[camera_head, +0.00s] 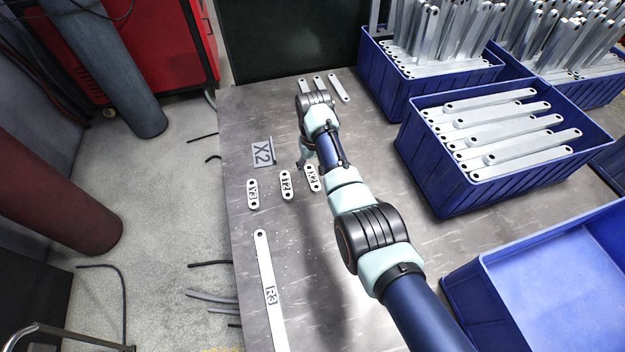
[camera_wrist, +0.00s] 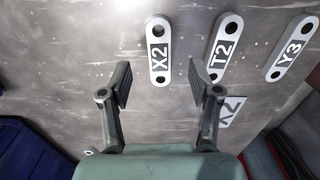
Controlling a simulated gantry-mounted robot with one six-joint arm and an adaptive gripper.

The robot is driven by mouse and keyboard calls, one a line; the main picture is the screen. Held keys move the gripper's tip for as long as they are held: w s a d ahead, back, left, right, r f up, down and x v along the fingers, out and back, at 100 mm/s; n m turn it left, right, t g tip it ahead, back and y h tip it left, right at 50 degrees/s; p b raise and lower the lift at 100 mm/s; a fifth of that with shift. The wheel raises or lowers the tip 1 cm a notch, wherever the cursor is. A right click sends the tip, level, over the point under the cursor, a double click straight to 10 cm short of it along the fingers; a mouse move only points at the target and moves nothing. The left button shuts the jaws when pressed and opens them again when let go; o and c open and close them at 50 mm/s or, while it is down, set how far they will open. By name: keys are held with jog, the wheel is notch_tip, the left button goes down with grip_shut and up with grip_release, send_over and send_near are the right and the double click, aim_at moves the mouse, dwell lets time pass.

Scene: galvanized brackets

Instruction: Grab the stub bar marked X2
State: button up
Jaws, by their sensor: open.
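The stub bar marked X2 (camera_wrist: 159,65) is a short pale metal bar with rounded ends, a hole at each end and a dark label. In the wrist view it lies flat just beyond my open gripper (camera_wrist: 160,84), roughly in line with the gap between the fingers, with nothing held. In the head view the X2 bar (camera_head: 314,185) lies beside my arm, partly close under it. Similar stub bars T2 (camera_wrist: 224,48) and Y3 (camera_wrist: 293,48) lie to its right in the wrist view.
A long labelled bar (camera_head: 265,260) lies toward the front, several plain bars (camera_head: 339,88) at the back. Blue crates of bars (camera_head: 440,195) and an empty-looking blue crate (camera_head: 560,290) stand right.

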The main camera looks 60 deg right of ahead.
aim_at(314, 181)
notch_tip(314, 181, down, 6)
jog(key=b, duration=0.3)
jog(key=shift+s+b, duration=0.1)
jog(key=shift+b, duration=0.25)
jog(key=shift+r, duration=0.1)
grip_shut()
